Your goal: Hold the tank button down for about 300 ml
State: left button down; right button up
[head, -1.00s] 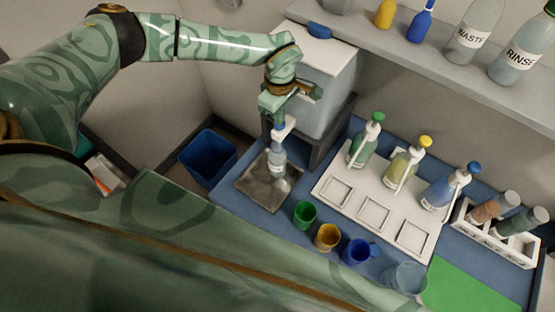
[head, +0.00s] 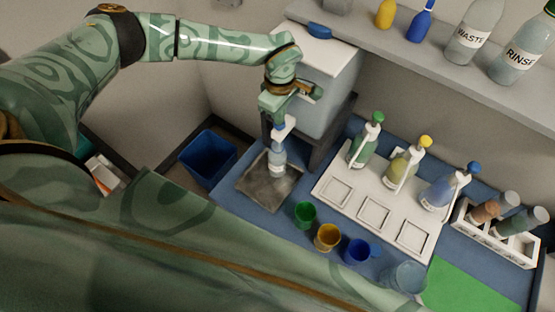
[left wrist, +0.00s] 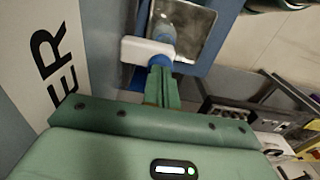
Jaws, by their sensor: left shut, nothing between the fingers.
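The tank (head: 325,90) is a pale box with a white lid, standing on a dark stand. Its white tap (head: 286,131) sticks out at the front, with a blue button (left wrist: 184,58) visible in the left wrist view. My left gripper (head: 279,120) is shut and empty, with its fingertips at the tap. In the left wrist view the fingertips (left wrist: 160,64) are right by the button; I cannot tell how far it is pressed. A clear bottle (head: 277,160) is below the tap, over a grey metal tray (head: 262,190). My right gripper is out of view.
Green (head: 305,214), yellow (head: 327,237) and blue (head: 358,251) cups stand in front of a white rack (head: 375,214) with pump bottles. A blue bin (head: 207,158) is left of the bench. A shelf (head: 420,55) with bottles runs behind.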

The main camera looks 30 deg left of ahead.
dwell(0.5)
pick_arm(q)
notch_tip(320, 180, up, 7)
jog(key=p, duration=0.6)
dwell(1.2)
